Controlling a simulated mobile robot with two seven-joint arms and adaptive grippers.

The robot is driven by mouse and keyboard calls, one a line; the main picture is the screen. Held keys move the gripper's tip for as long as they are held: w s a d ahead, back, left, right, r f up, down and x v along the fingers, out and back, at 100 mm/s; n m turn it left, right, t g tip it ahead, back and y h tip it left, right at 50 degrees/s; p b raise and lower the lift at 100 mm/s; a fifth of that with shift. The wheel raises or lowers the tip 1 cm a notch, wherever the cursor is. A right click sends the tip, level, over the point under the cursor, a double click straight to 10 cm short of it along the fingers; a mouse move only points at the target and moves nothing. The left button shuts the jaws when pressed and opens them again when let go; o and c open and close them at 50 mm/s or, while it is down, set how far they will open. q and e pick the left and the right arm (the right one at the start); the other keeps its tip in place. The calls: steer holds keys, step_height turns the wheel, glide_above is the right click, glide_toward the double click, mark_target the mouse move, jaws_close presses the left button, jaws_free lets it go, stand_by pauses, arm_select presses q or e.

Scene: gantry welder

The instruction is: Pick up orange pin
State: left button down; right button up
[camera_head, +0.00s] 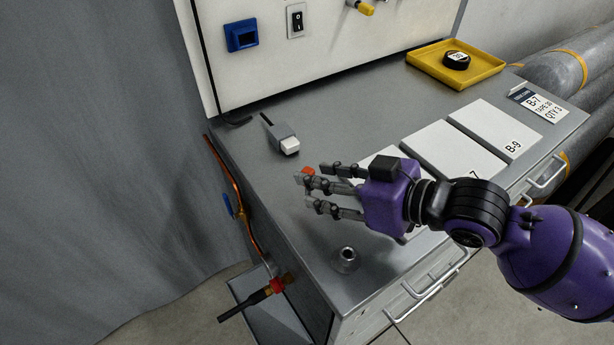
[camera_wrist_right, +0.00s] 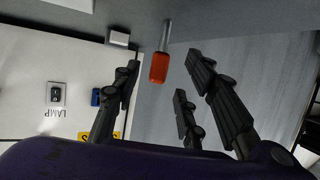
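The orange pin (camera_head: 308,172) is at the fingertips of my right gripper (camera_head: 314,188), above the grey cabinet top and partly hidden by the fingers. In the right wrist view the pin (camera_wrist_right: 159,67) shows an orange grip with a thin metal shaft running from it toward the cabinet top. My right gripper's fingers (camera_wrist_right: 163,78) are spread, with one on the left of the pin and two on the right. Gaps show between the fingers and the pin in that view. My left gripper is not in view.
The cabinet top (camera_head: 250,170) carries a grey block with a white end (camera_head: 286,141), a round metal socket (camera_head: 346,258), white panels (camera_head: 455,150) and a yellow tray (camera_head: 488,75) with a black disc (camera_head: 456,60). A hose fitting (camera_head: 275,286) hangs at the left edge.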

steer(key=x, duration=0.4)
steer(key=shift+w, duration=0.1)
jaws_close()
